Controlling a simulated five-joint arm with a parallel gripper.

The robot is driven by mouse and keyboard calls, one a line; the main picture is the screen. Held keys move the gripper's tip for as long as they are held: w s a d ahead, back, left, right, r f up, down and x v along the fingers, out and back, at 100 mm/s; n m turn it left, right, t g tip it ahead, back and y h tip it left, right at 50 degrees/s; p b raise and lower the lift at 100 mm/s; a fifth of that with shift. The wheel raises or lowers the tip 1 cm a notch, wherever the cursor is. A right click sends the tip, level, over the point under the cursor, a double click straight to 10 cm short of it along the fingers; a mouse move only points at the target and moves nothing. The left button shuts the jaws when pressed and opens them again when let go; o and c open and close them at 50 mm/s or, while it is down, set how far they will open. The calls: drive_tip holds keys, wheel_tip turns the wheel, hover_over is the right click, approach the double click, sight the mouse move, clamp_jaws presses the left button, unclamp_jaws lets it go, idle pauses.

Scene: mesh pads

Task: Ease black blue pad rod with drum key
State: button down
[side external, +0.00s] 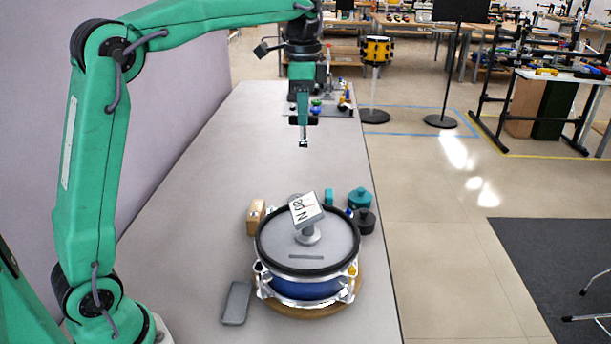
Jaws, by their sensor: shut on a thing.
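The blue pad with a black rim (308,285) is a small drum with a grey mesh head, lying flat on a round wooden base on the bench. Silver rods and lugs (352,271) stand around its side; some have yellowish parts, and those at the back are hidden. My gripper (303,124) points down well above and behind the pad, apart from it. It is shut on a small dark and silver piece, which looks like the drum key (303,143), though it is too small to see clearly.
A grey gauge marked "80 N" (306,211) stands on the pad's head. A tan block (256,217), a teal knobbed piece (360,198) and a black one (364,221) sit behind the pad. A grey flat case (236,303) lies front left. The middle bench is clear.

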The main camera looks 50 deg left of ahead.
drive_tip(key=s+d, duration=0.5)
drive_tip(key=s, duration=0.3)
hover_over(258, 265)
wheel_tip(258, 265, down, 8)
drive_tip(key=shift+w+a+f, duration=0.15)
drive_tip(key=shift+a+f, duration=0.05)
drive_tip(key=shift+f, duration=0.5)
drive_tip(key=shift+f, duration=0.1)
drive_tip(key=shift+f, duration=3.2)
drive_tip(key=shift+f, duration=0.1)
drive_tip(key=c, duration=2.1)
unclamp_jaws()
clamp_jaws()
